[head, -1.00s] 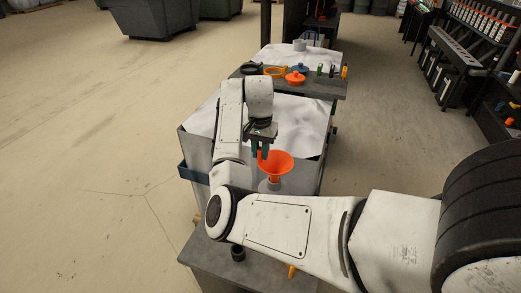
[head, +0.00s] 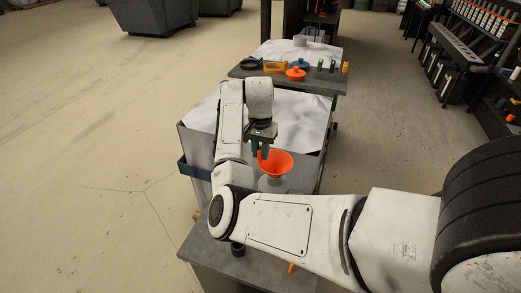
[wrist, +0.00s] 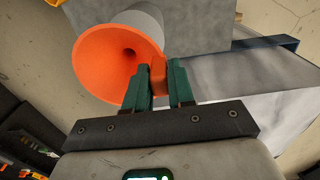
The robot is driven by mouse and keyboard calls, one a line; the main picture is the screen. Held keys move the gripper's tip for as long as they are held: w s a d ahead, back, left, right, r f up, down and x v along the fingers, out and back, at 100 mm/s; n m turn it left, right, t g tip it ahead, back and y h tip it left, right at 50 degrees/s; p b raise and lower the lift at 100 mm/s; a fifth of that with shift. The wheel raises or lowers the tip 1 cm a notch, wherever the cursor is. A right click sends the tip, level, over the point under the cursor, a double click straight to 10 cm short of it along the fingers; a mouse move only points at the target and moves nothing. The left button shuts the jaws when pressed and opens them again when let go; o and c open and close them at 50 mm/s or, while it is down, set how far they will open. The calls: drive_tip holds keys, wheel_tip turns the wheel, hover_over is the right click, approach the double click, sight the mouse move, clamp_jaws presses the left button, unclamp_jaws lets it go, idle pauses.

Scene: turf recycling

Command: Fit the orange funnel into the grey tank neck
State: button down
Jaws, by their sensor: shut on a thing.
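The orange funnel (head: 276,162) is upright, wide mouth up, just above the bench at the front. My gripper (head: 261,148) is shut on the funnel's orange tab at the rim. In the wrist view, the tab sits between two green fingers (wrist: 158,80), and the funnel's cone (wrist: 108,58) opens toward the camera. The grey tank neck (head: 272,185) shows directly below the cone; in the wrist view the grey neck (wrist: 146,20) shows behind the rim. The spout is hidden, so I cannot tell how deep it sits in the neck.
A dark shelf (head: 332,87) behind holds a red-orange lidded pot (head: 295,74), an orange ring (head: 275,68), a black ring (head: 250,64) and a blue piece (head: 300,64). A white-lined bin (head: 300,118) stands between. Open floor lies to the left.

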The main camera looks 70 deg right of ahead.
drive_tip(key=shift+f, duration=0.2)
drive_tip(key=c, duration=0.9)
unclamp_jaws()
wheel_tip(320, 180, up, 11)
drive_tip(key=shift+w+f, duration=0.1)
drive_tip(key=shift+f, duration=0.1)
